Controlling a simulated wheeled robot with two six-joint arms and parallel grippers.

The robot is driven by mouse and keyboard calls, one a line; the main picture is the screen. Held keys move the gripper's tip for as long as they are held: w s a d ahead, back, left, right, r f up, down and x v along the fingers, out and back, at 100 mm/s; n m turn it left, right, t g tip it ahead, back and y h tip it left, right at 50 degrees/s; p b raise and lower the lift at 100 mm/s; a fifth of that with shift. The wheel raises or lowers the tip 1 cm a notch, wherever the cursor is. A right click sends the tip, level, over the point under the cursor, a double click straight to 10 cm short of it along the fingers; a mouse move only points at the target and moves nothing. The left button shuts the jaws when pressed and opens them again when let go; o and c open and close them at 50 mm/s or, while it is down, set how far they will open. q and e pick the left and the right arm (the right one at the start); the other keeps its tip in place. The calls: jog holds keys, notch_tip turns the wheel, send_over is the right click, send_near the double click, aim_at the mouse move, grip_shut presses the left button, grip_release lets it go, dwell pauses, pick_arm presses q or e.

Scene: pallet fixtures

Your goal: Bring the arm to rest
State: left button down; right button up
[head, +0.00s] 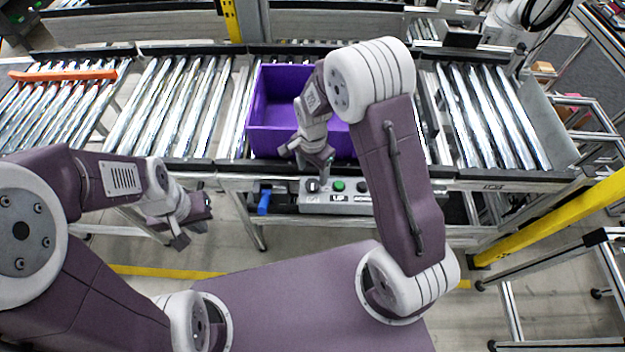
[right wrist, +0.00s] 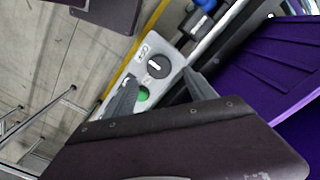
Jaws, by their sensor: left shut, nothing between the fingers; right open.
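My right arm (head: 400,170) is bent, reaching up and over toward the conveyor. My right gripper (head: 313,165) hangs, open and empty, in front of the near wall of a purple bin (head: 268,138). It is just above a grey control box (head: 350,199) with a black knob and green button. In the right wrist view, its two dark fingers (right wrist: 160,88) are spread apart over the control box (right wrist: 140,58). My left gripper (head: 198,222) is shut and empty, held low in front of the conveyor, above the floor.
The purple bin stands on the roller conveyor (head: 180,105); its wall also shows in the right wrist view (right wrist: 280,60). An orange bar (head: 62,75) lies across the left rollers. A blue part (head: 264,201) is left of the box. A yellow rail (head: 550,220) stands at right.

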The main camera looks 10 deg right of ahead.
notch_tip(320, 180, up, 3)
jog(key=shift+f, duration=0.2)
jog(key=shift+w+d, duration=0.1)
jog(key=shift+d, duration=0.1)
jog(key=s+d+r+n+t+b, duration=0.1)
jog(key=s+d+n+b, duration=0.2)
jog(key=s+n, duration=0.8)
jog(key=shift+s+d+r, duration=0.4)
jog(key=shift+s+d, duration=0.85)
jog(key=shift+s, duration=0.1)
